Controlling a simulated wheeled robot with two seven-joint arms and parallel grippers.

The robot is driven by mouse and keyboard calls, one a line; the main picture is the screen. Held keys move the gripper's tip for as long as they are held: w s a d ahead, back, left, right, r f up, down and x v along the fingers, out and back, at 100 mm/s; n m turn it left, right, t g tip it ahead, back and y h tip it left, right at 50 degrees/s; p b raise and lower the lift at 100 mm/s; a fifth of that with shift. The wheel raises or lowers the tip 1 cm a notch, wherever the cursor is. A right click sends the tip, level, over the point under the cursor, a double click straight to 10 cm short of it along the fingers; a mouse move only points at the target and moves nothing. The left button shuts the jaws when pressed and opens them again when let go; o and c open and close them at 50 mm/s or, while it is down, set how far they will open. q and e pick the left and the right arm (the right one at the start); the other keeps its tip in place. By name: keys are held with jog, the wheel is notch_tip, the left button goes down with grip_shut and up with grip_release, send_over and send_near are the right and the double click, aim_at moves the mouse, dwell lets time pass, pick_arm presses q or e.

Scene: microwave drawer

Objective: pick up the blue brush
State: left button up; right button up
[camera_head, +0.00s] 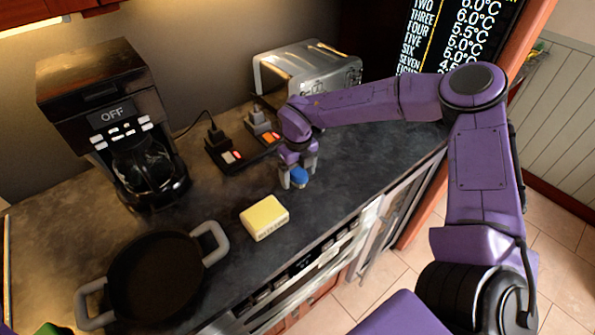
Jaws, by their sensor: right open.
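A small blue object (300,178), which I take as the blue brush, sits on the dark counter (335,185) near its front edge. Only its rounded blue part shows clearly; my gripper partly covers it. My right gripper (298,174) points down over it, with its grey fingers on either side of the blue part. The fingers are open, and I cannot tell whether they touch it. My left gripper is not in view.
A yellow block (264,218) lies just left of the gripper. A black two-handled pan (157,278) is at front left. A coffee maker (108,120), a power strip with plugs (228,158) and a silver toaster (305,72) stand behind.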

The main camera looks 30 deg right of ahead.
jog(key=shift+w+f, duration=0.1)
jog(key=shift+f, duration=0.4)
jog(key=shift+r, duration=0.1)
jog(key=c, duration=1.1)
jog(key=shift+o, duration=0.2)
jog(key=shift+r+b, duration=0.3)
jog(key=shift+b, duration=0.05)
jog(key=r, duration=0.1)
jog(key=r+b, duration=0.2)
jog(key=shift+s+a, duration=0.2)
jog(key=shift+a, duration=0.05)
jog(key=s+a+r+b, duration=0.4)
jog(key=s+a+r, duration=0.4)
jog(key=a+r, duration=0.1)
jog(key=shift+s+a+r+b, duration=0.3)
jog(key=shift+a+b, duration=0.1)
jog(key=shift+a, duration=0.3)
